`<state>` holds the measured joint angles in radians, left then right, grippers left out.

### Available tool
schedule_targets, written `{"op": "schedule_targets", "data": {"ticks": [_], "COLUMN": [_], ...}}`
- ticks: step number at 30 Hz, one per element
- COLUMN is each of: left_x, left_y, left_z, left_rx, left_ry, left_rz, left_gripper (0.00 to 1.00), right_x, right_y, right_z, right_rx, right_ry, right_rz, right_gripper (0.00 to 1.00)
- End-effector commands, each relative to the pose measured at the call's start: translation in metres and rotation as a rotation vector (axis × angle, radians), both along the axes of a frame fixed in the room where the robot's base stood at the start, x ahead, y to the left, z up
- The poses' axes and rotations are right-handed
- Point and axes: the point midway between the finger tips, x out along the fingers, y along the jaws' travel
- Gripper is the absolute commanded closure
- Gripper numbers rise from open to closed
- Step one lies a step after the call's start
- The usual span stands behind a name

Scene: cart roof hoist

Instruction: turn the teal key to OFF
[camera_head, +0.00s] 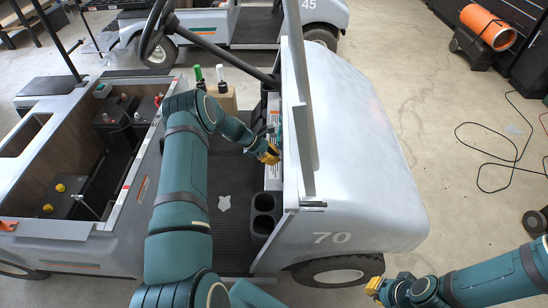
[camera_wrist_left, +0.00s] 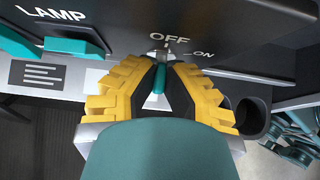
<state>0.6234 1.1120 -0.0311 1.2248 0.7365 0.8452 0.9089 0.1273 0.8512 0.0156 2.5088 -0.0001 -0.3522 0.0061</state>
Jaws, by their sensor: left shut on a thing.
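The teal key (camera_wrist_left: 159,79) shows in the left wrist view between the yellow fingers of my left gripper (camera_wrist_left: 158,85), which is shut on it. The key sits in a metal key switch (camera_wrist_left: 160,54) on the dark dash panel. The white OFF mark is just above the switch and ON is to its right. The fingers hide much of the key, so I cannot tell exactly which mark it points to. In the head view my left gripper (camera_head: 268,155) is at the cart's dash and the key is hidden. My right gripper (camera_head: 374,287) is empty beside the cart's front wheel; its fingers are too small to read.
A teal switch (camera_wrist_left: 73,47) below the LAMP label is left of the key. Cup holders (camera_head: 263,214) are below the dash. The grey cart front (camera_head: 365,150) stands between my two grippers. A black cable (camera_head: 490,150) lies on the floor at the right.

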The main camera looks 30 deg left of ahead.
Motion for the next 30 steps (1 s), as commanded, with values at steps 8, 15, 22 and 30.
{"op": "schedule_targets", "data": {"ticks": [8,15,22,30], "left_x": [0.001,0.000,-0.011,-0.030], "left_y": [-0.002,0.000,0.019,0.052], "left_z": [0.000,0.001,0.021,0.060], "left_rx": [-0.002,-0.001,0.001,0.000], "left_ry": [-0.002,-0.001,-0.002,-0.002], "left_rz": [-0.001,0.000,0.002,0.002], "left_gripper": [0.61,0.61,0.61,0.61], "right_x": [0.000,0.000,0.000,0.000], "right_y": [0.000,0.000,0.000,0.000], "right_z": [0.000,0.000,0.000,0.000], "right_rx": [0.000,0.000,0.000,0.000], "right_ry": [0.000,0.000,0.000,0.000], "right_rz": [0.000,0.000,0.000,0.000], "right_gripper": [1.00,1.00,1.00,1.00]}}
